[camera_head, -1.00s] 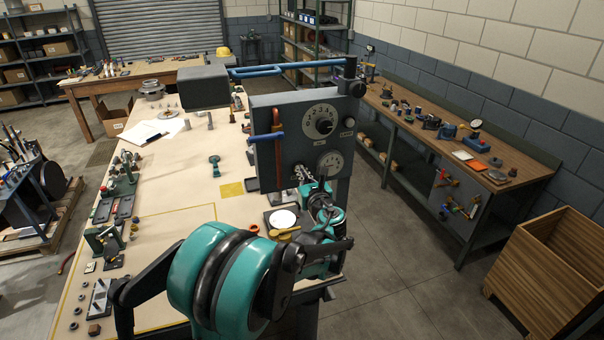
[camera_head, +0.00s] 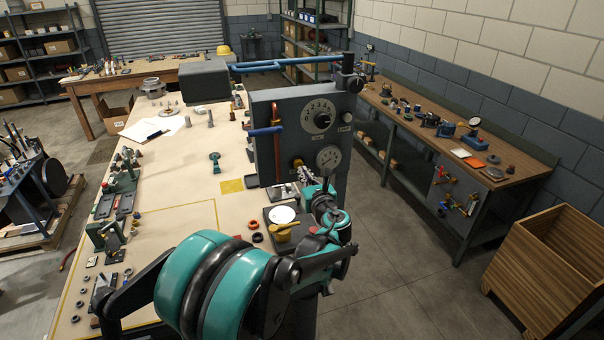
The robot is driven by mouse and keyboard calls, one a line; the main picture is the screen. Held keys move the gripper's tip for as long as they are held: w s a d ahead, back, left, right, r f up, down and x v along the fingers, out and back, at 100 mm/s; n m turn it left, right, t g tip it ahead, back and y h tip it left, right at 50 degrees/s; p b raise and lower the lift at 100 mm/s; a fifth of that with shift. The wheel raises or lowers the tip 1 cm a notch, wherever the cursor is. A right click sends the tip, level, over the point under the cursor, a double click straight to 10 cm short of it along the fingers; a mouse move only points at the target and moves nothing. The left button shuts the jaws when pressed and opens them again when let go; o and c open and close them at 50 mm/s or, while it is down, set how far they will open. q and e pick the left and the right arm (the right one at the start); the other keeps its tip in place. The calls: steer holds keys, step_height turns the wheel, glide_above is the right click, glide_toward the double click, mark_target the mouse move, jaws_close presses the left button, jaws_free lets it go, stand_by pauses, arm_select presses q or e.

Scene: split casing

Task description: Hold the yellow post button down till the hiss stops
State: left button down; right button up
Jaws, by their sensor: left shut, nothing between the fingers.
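A small yellow button (camera_head: 297,162) shows on the front of the grey control box (camera_head: 265,160), low down and left of the lower dial. My left gripper (camera_head: 304,174) is shut and empty. Its tips are just below and beside the button in the picture; I cannot tell whether they touch it. The teal left arm comes up from the bottom of the view. My right gripper is not in view.
The box carries an upper dial with a black knob (camera_head: 321,121), a lower dial (camera_head: 328,157) and a copper pipe with a blue handle (camera_head: 264,131).

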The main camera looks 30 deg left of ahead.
arm_select(q)
steer(key=f+b+v, duration=0.1)
steer(key=v, duration=0.9)
steer(key=s+d+f+n+g+h+b, duration=0.1)
steer(key=s+f+n+h+b, duration=0.1)
steer(key=s+f+n+b, duration=0.45)
steer(key=s+d+f+n+g+h+b, duration=0.1)
steer(key=f+n+h+b, duration=0.2)
steer(key=f, duration=0.6)
steer(key=s+d+f+n+g+h+b, duration=0.1)
steer(key=s+f+n+g+b, duration=0.1)
steer(key=s+f+n+b, duration=0.4)
steer(key=s+d+f+n+h+b, duration=0.3)
steer(key=s+d+f+n+b, duration=0.1)
steer(key=f, duration=0.5)
steer(key=s+d+f+n+h+b, duration=0.3)
steer(key=s+d+f+n+b, duration=0.1)
steer(key=d+f+n+b, duration=0.3)
step_height(320, 180, down, 3)
steer(key=shift+s+r+g+h+b, duration=0.1)
steer(key=shift+s+g+h+b, duration=0.2)
steer(key=shift+b, duration=0.3)
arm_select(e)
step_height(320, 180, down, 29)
